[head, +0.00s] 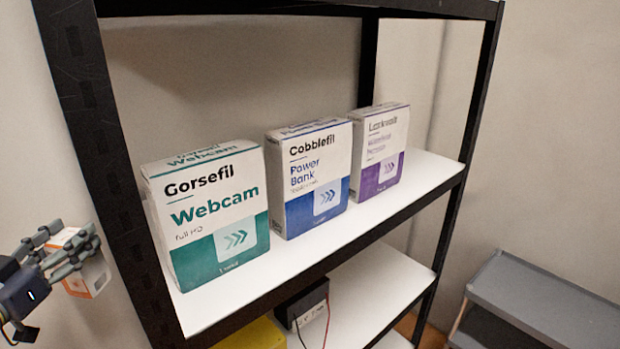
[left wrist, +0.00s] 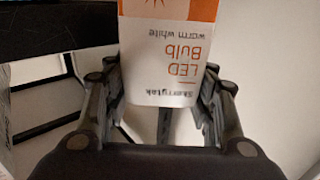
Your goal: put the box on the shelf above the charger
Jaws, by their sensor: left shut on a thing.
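My left gripper (head: 72,250) is at the far left of the head view, shut on a small white and orange LED bulb box (head: 95,274). It is outside the rack, left of its front left post. In the left wrist view the LED bulb box (left wrist: 166,62) sits between the two fingers, its printing upside down. A black charger (head: 303,302) with red and black leads stands on the lower white shelf (head: 372,290). The white shelf above the charger (head: 290,262) carries three boxes. My right gripper is not in view.
On the shelf above the charger stand a green webcam box (head: 208,215), a blue power bank box (head: 309,180) and a purple box (head: 380,150). The shelf's right end is bare. A yellow thing (head: 250,335) is left of the charger. A grey unit (head: 545,300) stands right.

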